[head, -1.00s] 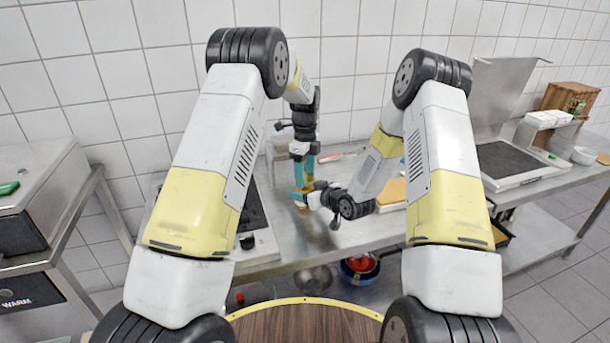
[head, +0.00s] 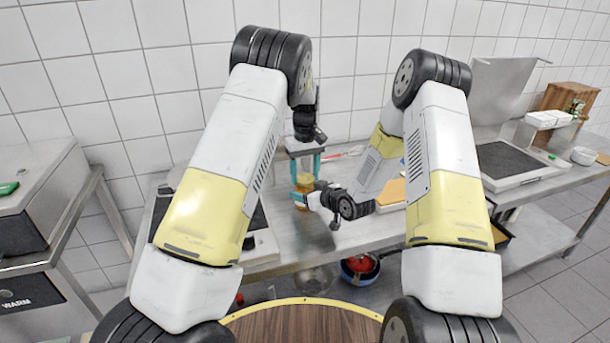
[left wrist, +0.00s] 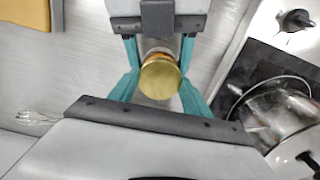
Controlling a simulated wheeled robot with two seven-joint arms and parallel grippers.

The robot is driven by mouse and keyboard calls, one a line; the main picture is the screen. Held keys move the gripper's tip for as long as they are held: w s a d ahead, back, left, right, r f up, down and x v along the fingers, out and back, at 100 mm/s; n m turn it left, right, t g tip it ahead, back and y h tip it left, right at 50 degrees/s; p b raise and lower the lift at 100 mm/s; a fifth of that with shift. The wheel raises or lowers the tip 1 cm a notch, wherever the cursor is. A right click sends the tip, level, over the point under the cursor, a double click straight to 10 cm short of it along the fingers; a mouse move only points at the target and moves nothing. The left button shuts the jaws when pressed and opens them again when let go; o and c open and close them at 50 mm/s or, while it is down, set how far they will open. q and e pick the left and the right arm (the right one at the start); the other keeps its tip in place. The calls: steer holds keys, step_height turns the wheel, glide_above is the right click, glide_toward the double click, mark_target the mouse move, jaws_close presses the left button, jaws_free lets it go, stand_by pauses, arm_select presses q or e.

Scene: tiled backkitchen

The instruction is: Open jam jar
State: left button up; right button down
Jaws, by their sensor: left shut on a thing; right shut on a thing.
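The jam jar (head: 304,187) stands upright on the steel counter, amber, with a gold lid (left wrist: 161,78). My left gripper (head: 305,171) comes down from above, its teal fingers on either side of the lid; it is shut on the lid. In the left wrist view, its fingers flank the round lid. My right gripper (head: 303,199) reaches in level from the right, low at the jar, and is shut on the jar's body. The jar is partly hidden by the fingers. I cannot tell whether the lid has come loose from the glass.
A dark hob (head: 262,217) and a clear-lidded pot (left wrist: 275,112) are beside the jar. A yellow-orange board (head: 393,190) lies to the right, and a whisk (left wrist: 35,117) is nearby. The tiled wall is close behind. A blue pot (head: 360,270) with red contents is below the counter.

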arm_select(q)
steer(key=n, duration=0.9)
steer(key=shift+n, duration=0.4)
steer(key=n, duration=0.4)
steer(key=shift+n, duration=0.3)
steer(key=n, duration=0.3)
steer(key=shift+w, duration=0.1)
steer(key=shift+r, duration=0.15)
steer(key=shift+r, duration=1.05)
